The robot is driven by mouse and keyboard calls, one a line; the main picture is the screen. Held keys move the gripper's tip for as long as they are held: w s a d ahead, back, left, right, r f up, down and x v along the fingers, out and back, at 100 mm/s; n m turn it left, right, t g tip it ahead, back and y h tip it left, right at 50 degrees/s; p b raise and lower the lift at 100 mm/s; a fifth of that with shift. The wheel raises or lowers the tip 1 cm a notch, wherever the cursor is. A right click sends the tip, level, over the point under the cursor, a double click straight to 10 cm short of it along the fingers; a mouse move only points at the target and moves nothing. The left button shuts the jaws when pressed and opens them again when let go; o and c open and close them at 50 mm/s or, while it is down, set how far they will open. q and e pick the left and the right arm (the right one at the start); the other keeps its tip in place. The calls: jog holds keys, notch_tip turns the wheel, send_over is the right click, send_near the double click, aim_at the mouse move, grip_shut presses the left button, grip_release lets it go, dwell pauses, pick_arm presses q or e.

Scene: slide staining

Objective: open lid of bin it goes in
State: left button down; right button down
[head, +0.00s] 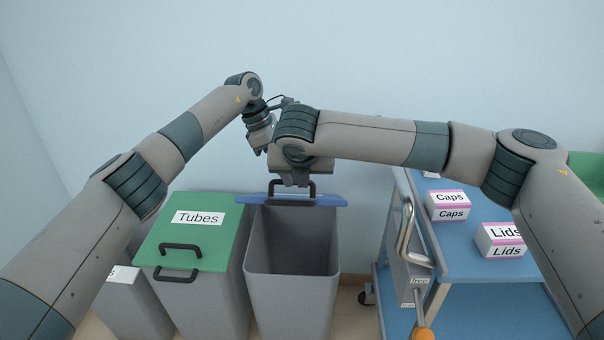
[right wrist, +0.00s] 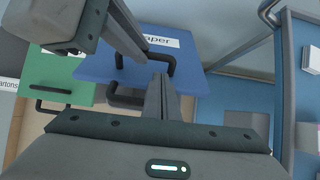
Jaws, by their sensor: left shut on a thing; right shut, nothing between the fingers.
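The bin with the blue lid (head: 325,200), labelled "Paper" in the right wrist view (right wrist: 100,68), stands in the middle. Its lid is raised, seen nearly edge-on at the back, and the grey bin's (head: 292,285) inside shows. A dark handle (right wrist: 172,68) is on the lid. My right gripper (right wrist: 162,88) is shut and empty, its fingertips close by the handle; I cannot tell if they touch. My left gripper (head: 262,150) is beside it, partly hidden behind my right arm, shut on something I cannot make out.
A bin with a green lid (head: 195,245), labelled "Tubes", stands shut at the left, with another grey bin (head: 125,300) beyond. A blue trolley (head: 465,255) at the right carries "Caps" (head: 449,206) and "Lids" (head: 502,240) boxes. A wall is behind.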

pick_arm(q)
jog(key=shift+w+a+f, duration=0.15)
jog(key=shift+a+f, duration=0.05)
jog(key=shift+f, duration=0.2)
pick_arm(e)
jog(key=shift+x, duration=2.25)
jog(key=shift+w+r, duration=0.7)
jog(key=shift+r, duration=0.05)
pick_arm(q)
jog(key=c, duration=2.2)
grip_release()
jog(key=o, duration=0.4)
jog(key=shift+w+f, duration=0.1)
jog(key=shift+f, duration=0.05)
pick_arm(e)
jog(key=shift+w+f, duration=0.15)
pick_arm(q)
jog(key=shift+o, duration=0.2)
jog(key=shift+w+d, duration=0.15)
jog(key=shift+w, duration=0.05)
pick_arm(e)
jog(key=shift+w+d+f, duration=0.1)
jog(key=shift+w+f, duration=0.1)
pick_arm(q)
jog(key=shift+s+r, duration=0.15)
jog(key=shift+r, duration=0.05)
pick_arm(e)
jog(key=shift+s+r, duration=0.1)
pick_arm(q)
jog(key=v, duration=1.2)
